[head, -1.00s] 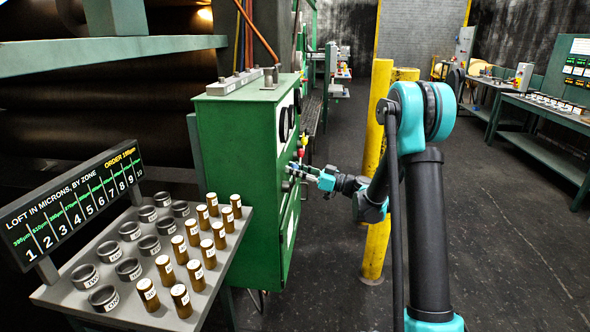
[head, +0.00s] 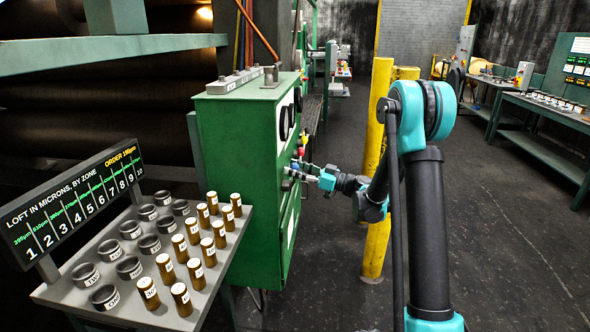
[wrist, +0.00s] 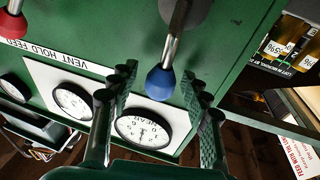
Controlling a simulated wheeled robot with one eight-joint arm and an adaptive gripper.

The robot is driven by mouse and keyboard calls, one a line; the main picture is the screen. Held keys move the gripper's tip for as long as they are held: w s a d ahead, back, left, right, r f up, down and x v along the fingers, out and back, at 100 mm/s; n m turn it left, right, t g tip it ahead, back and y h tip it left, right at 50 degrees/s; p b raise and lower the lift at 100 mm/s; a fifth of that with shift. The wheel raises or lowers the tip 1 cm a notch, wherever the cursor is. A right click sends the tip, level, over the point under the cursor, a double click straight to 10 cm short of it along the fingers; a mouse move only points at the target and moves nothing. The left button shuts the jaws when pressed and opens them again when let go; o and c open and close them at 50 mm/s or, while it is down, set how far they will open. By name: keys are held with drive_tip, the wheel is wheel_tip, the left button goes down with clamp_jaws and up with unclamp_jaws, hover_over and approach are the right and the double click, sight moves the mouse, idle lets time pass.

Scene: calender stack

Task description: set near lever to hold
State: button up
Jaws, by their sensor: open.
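A lever with a blue ball knob (wrist: 160,84) on a metal rod shows in the wrist view, and the blue knob (head: 295,164) is small on the side of the green cabinet in the head view. My gripper (wrist: 165,85) is open, with one ridged finger on each side of the blue knob. I cannot tell whether either finger touches it. A second lever with a red knob (wrist: 13,24) is at the upper left of the wrist view. The upside-down label "VENT HOLD FEED" (wrist: 70,61) is on the panel. Which mark the blue lever points to is unclear.
Round dials (wrist: 143,131) lie behind the fingers on the green cabinet (head: 238,170). A tray (head: 222,262) of brown cylinders and dark rings stands to the left. Yellow posts (head: 378,170) stand behind my arm.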

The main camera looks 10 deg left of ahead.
drive_tip(key=shift+d, duration=0.15)
drive_tip(key=v, duration=1.1)
drive_tip(key=shift+s+d+f, duration=0.2)
drive_tip(key=shift+d, duration=0.15)
drive_tip(key=s+f+m+h, duration=0.3)
drive_tip(key=s+m+h, duration=0.1)
drive_tip(key=s, duration=0.3)
drive_tip(key=s+f+m+h, duration=0.4)
drive_tip(key=s+h, duration=0.1)
drive_tip(key=s, duration=0.1)
drive_tip(key=s+d+f+m+h, duration=0.3)
drive_tip(key=s+d+h, duration=0.2)
drive_tip(key=s+d, duration=0.3)
drive_tip(key=s+d+f+m+h, duration=0.4)
drive_tip(key=s+d+h, duration=0.1)
drive_tip(key=s+d, duration=0.4)
drive_tip(key=shift+d+f, duration=0.25)
